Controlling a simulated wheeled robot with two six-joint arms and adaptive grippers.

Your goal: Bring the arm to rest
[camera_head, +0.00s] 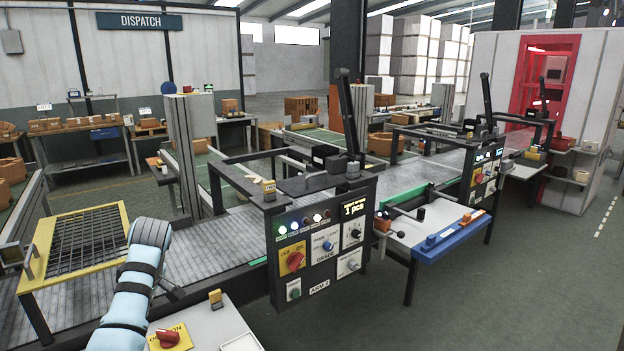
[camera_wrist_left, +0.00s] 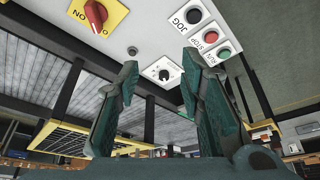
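My left arm (camera_head: 137,285), in a light blue sleeve with black bands, reaches in from the bottom left of the head view. Its far end is over the left side of the conveyor, beside the yellow-framed grid; its fingers cannot be made out there. In the left wrist view my left gripper (camera_wrist_left: 160,60) is open, its two dark green fingers apart with nothing between them. A pale control panel (camera_wrist_left: 135,25) lies beyond the fingers, with a small dark knob (camera_wrist_left: 164,74) seen in the gap. My right gripper is not in view.
A red switch (camera_head: 168,338) on a yellow plate is close by my left arm. A dark panel marked ARM 2 (camera_head: 320,255) stands right of it. The yellow-framed grid (camera_head: 78,245) is at left. Open floor (camera_head: 480,310) lies at the right.

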